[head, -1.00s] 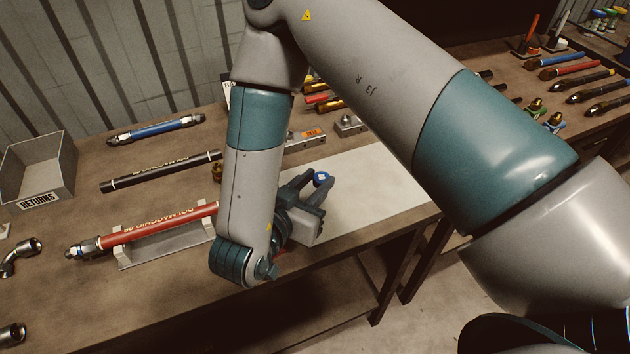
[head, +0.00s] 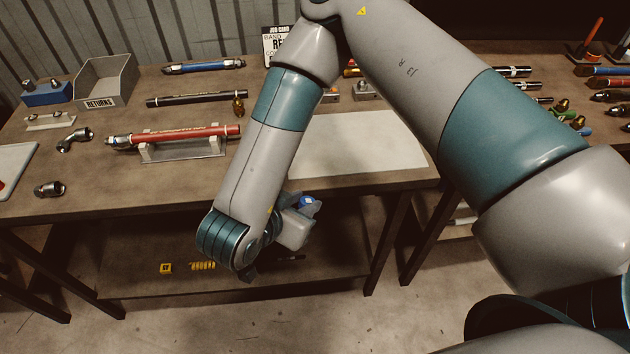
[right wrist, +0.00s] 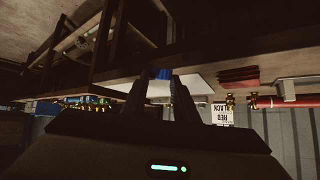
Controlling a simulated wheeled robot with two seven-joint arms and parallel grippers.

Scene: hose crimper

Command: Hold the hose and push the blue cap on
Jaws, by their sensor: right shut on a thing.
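The red hose (head: 190,133) lies in a grey cradle (head: 185,153) on the bench, with a metal fitting (head: 118,142) at its left end. It also shows in the right wrist view (right wrist: 290,101). My right gripper (head: 305,207) is shut on the blue cap (head: 310,202), in front of the bench's front edge, to the right of and nearer than the hose. In the right wrist view the blue cap (right wrist: 162,74) shows between the fingertips. The cap and the hose are apart. My right forearm hides part of the bench beside the hose's right end. My left gripper is not in view.
A pale mat (head: 360,150) lies clear on the bench right of my forearm. A black hose (head: 197,99), a blue hose (head: 204,67) and a returns bin (head: 107,78) stand behind. Elbow fittings (head: 73,138) lie at left. A lower shelf (head: 330,270) runs under the bench.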

